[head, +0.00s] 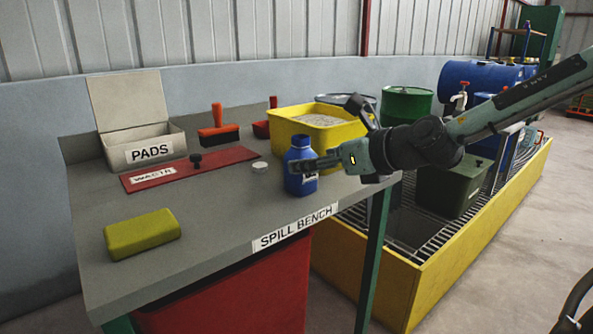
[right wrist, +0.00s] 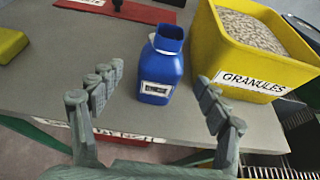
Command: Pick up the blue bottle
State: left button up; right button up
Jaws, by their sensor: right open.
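The blue bottle (head: 300,166) stands upright and uncapped on the grey bench, near its right front edge. It also shows in the right wrist view (right wrist: 162,68), with a white label on its side. My right gripper (head: 335,150) reaches in from the right at bottle height. In the wrist view the right gripper (right wrist: 155,98) is open, with one finger on each side ahead of the bottle and the bottle apart from both. A small white cap (head: 260,167) lies on the bench left of the bottle. My left gripper is not in view.
A yellow granules tub (head: 283,137) stands close behind the bottle. A red waste lid (head: 180,171), a pads box (head: 148,150), a red brush (head: 218,130) and a yellow sponge (head: 142,233) are on the bench. Its front middle is clear.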

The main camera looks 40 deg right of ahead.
jog(key=x, duration=0.5)
jog(key=shift+d+f, duration=0.1)
jog(key=shift+f, duration=0.15)
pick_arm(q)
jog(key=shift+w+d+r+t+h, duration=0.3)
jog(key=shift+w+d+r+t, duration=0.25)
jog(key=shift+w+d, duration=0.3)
pick_arm(e)
jog(key=shift+w, duration=0.25)
jog(key=c, duration=1.3)
